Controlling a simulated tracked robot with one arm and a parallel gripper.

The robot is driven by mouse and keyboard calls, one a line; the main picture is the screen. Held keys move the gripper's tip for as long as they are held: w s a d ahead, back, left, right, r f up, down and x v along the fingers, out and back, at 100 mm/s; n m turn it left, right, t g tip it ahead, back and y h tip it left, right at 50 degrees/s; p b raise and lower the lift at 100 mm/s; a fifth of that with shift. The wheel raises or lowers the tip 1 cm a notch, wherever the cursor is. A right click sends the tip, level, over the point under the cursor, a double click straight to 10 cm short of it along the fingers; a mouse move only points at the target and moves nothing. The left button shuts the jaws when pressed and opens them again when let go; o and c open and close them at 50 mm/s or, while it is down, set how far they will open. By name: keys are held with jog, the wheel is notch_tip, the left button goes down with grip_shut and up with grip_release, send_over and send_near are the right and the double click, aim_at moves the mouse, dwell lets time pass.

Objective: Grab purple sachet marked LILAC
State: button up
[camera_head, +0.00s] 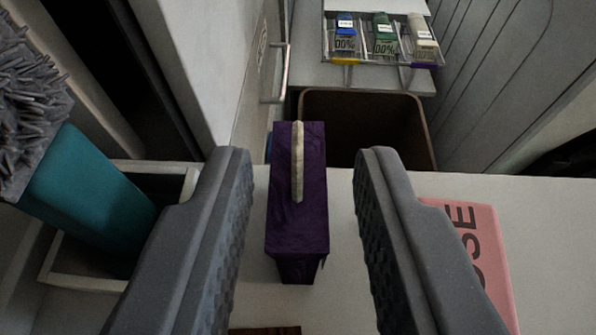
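A dark purple sachet (285,221) stands on the pale surface in the middle of the view, with a cream strip along its top. No lettering on it can be read from here. My gripper (305,165) is open, with one grey finger on each side of the sachet. There is a visible gap between the sachet and each finger, wider on the right. The near part of the surface is partly hidden by the fingers.
A pink packet (486,240) with dark letters lies on the right, partly behind my right finger. A teal holder (85,190) with a grey bristly top stands at left in a pale tray. A brown bin (372,110) and a rack of small bottles (383,45) are beyond the edge.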

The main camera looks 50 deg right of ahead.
aim_at(300, 151)
jog(key=x, duration=0.4)
grip_shut()
jog(key=shift+r, duration=0.1)
